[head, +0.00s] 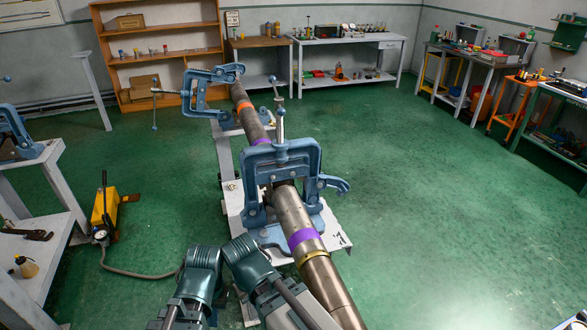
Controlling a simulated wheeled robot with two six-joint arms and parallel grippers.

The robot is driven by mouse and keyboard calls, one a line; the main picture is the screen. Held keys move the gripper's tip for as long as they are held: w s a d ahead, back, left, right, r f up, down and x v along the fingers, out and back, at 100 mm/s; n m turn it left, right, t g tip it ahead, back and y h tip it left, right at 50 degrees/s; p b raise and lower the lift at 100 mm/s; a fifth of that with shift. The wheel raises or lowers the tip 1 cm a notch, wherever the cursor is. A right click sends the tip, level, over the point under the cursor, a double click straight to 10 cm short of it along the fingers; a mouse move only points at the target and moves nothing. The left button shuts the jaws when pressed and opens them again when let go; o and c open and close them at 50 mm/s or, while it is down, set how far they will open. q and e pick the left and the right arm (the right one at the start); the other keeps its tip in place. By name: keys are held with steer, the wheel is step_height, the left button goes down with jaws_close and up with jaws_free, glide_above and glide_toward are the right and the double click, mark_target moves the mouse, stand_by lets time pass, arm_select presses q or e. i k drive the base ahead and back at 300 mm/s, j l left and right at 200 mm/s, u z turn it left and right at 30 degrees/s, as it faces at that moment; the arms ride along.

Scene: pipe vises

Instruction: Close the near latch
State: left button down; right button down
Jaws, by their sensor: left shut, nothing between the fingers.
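The near blue pipe vise (310,158) stands on a pale plate (233,198), its yoke upright over a steel pipe (292,212). Its blue hooked latch (335,184) sticks out to the right of the yoke, its curved end apart from the frame. The far blue vise (198,92) stands further back on the same pipe. My left gripper (222,254) is at the bottom centre, shut and empty, below and left of the near vise and apart from the latch. Its exact fingertips are hard to make out. My right gripper cannot be made out.
A yellow pump (103,212) with a hose stands on the floor at left. A grey table (40,265) is at the left edge. Shelves (155,38) and workbenches (345,42) line the back. The green floor right of the vise is clear.

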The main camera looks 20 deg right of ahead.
mark_target(343, 187)
steer(key=i+l+u, duration=0.1)
steer(key=l+u, duration=1.05)
steer(key=l, duration=0.15)
steer(key=i+l, duration=0.1)
steer(key=l, duration=0.8)
steer(key=i+l, duration=0.1)
steer(key=l, duration=0.85)
steer(key=l+z, duration=0.35)
steer(key=i+l+z, duration=0.1)
steer(key=l+z, duration=0.25)
steer(key=l, duration=0.2)
steer(key=i+l+z, duration=0.1)
steer(key=l+z, duration=0.25)
steer(key=l, duration=0.1)
